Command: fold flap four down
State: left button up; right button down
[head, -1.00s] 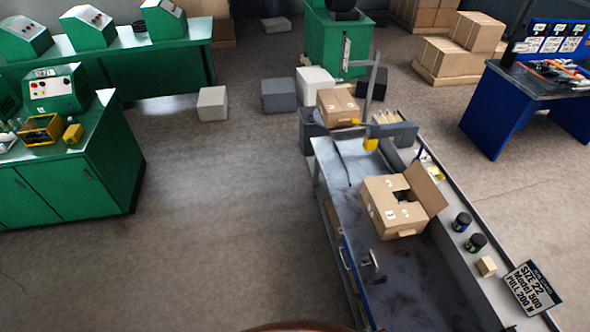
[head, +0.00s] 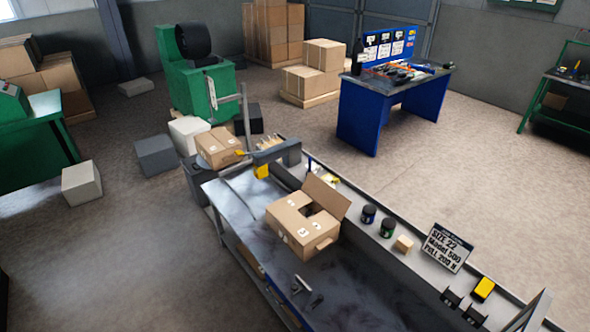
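An open cardboard box (head: 300,232) sits on the grey bench (head: 225,192), on its middle part. One large flap (head: 327,196) stands up at the box's back right side. A smaller flap (head: 325,243) sticks out at the right end. The top on the left and near sides looks covered, with a dark opening in the middle. Small white number labels show on the box, too small to read. Neither of my grippers is in view.
A closed box (head: 218,147) stands at the bench's far end near a yellow and grey device (head: 275,154). Two dark jars (head: 368,214), a small wooden block (head: 403,244) and a sign (head: 449,248) line the right ledge. Floor is free between the bench and the blue table (head: 372,118).

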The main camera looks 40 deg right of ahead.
aim_at(334, 202)
jog(key=z, duration=1.65)
